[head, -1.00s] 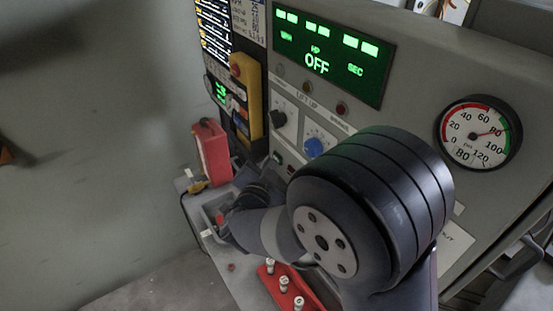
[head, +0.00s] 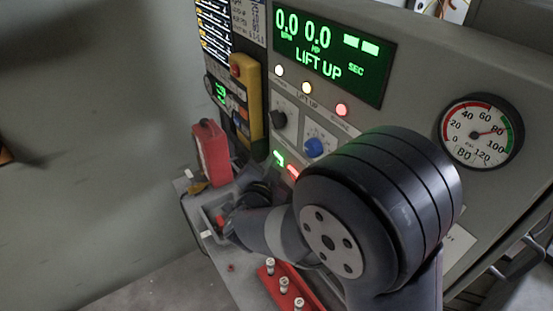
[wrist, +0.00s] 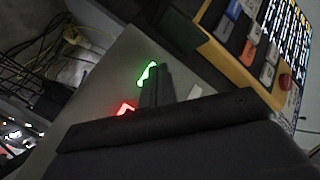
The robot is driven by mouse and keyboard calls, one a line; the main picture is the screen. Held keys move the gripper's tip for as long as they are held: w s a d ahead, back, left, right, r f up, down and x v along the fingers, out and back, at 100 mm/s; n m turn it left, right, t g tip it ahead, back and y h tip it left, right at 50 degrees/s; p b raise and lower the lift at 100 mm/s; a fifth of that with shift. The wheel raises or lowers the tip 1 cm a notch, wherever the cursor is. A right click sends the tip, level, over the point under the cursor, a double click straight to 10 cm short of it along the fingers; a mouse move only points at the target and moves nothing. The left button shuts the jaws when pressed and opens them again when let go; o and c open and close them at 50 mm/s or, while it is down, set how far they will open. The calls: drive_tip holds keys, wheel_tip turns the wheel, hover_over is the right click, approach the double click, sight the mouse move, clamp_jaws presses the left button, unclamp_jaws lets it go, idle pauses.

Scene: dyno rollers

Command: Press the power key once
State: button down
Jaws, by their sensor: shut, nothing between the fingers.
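Two small keys on the console face are lit, a green one (head: 279,158) and a red one (head: 293,173). I cannot read which is the power key. In the wrist view the green key (wrist: 147,74) glows right by the tip of my gripper (wrist: 153,76), and the red key (wrist: 125,109) lies lower left. My gripper is shut and empty; I cannot tell whether it touches the green key, which it partly covers. In the head view my arm hides the fingertips. The green display (head: 328,54) reads "0.0 0.0" and "LIFT UP".
A yellow pendant box (head: 249,100) with a red button hangs left of the keys. A black knob (head: 278,120) and a blue knob (head: 314,147) sit above them. A red box (head: 211,153) stands on the ledge. A round gauge (head: 480,133) is at right.

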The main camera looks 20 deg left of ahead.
idle(0.4)
drive_tip(key=shift+s+a, duration=0.45)
drive_tip(key=shift+s, duration=0.15)
drive_tip(key=shift+s+a+p, duration=0.2)
drive_tip(key=shift+s+a, duration=0.6)
drive_tip(key=shift+s, duration=0.2)
drive_tip(key=shift+s+a+p, duration=0.2)
drive_tip(key=shift+s+a, duration=0.6)
drive_tip(key=shift+s, duration=0.15)
drive_tip(key=shift+s+a+p, duration=0.7)
drive_tip(key=shift+s+a, duration=0.5)
drive_tip(key=shift+s, duration=0.3)
